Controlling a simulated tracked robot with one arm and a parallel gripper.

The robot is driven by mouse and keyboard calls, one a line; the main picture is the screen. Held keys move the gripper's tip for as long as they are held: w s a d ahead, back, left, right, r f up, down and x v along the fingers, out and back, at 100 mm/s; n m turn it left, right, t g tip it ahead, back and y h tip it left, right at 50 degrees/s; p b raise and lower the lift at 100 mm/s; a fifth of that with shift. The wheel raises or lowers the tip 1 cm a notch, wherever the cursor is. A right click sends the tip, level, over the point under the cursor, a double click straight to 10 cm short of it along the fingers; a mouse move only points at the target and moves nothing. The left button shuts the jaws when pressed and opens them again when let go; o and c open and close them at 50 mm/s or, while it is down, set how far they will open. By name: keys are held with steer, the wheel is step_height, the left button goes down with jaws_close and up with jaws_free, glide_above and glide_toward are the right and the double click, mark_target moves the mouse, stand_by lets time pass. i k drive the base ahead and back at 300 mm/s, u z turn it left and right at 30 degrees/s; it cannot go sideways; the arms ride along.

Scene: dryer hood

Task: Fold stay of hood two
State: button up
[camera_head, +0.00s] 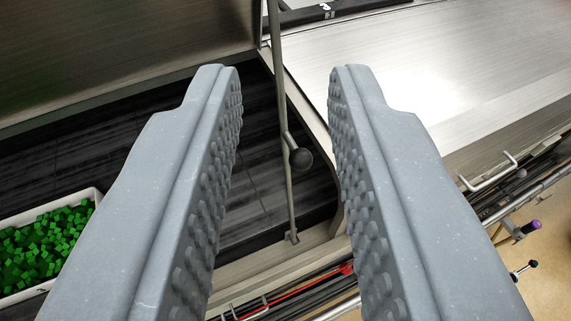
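The stay (281,95) is a thin grey metal rod standing up from a small bracket at the hood opening's front rim. A black ball knob (300,159) sticks out from it on a short stem. My gripper (285,75) is open, with one grey studded finger on each side of the rod and knob in the picture. I cannot tell how far beyond the fingers the rod is. A raised hood (120,45) with a brushed metal face fills the upper left. The rod's top end is out of view.
A white tray (95,192) of green cubes sits inside the dark opening at left. A closed metal cover (440,70) with a handle (488,173) lies at right. Tan floor shows at lower right.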

mark_target(301, 159)
steer(key=u, duration=1)
steer(key=k, duration=1.05)
steer(key=z, duration=0.8)
steer(key=i, duration=1)
